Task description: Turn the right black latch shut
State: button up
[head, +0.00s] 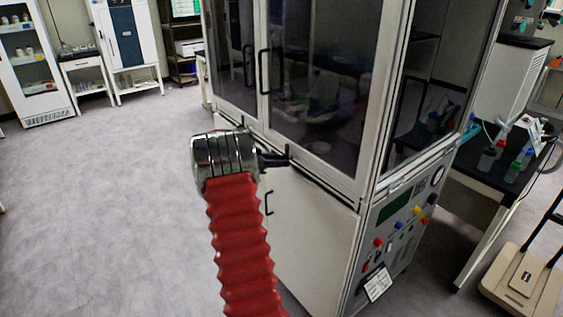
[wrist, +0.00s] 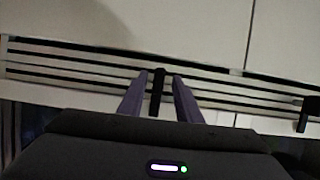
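My gripper (head: 280,159) is at the lower frame of the dryer's glass doors in the head view. In the wrist view its two purple fingers (wrist: 160,76) stand apart, one on each side of a black latch (wrist: 159,94). A narrow gap shows on both sides of the latch, so the gripper is open around it and not clamped. The latch stands upright in the wrist picture, across the dark slots. From the gripper's place in the head view, this appears to be the right latch. A second black latch (wrist: 303,121) shows at the right edge of the wrist view.
The freeze dryer (head: 330,170) has glass upper doors with black handles (head: 264,72) and a white lower cabinet (head: 305,235). Its control panel (head: 405,215) is around the right corner. A table with bottles (head: 487,160) stands right. Floor at left (head: 110,200) is clear.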

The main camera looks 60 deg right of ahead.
jog(key=v, duration=1.1)
jog(key=shift+w+r, duration=0.2)
jog(key=shift+a, duration=0.15)
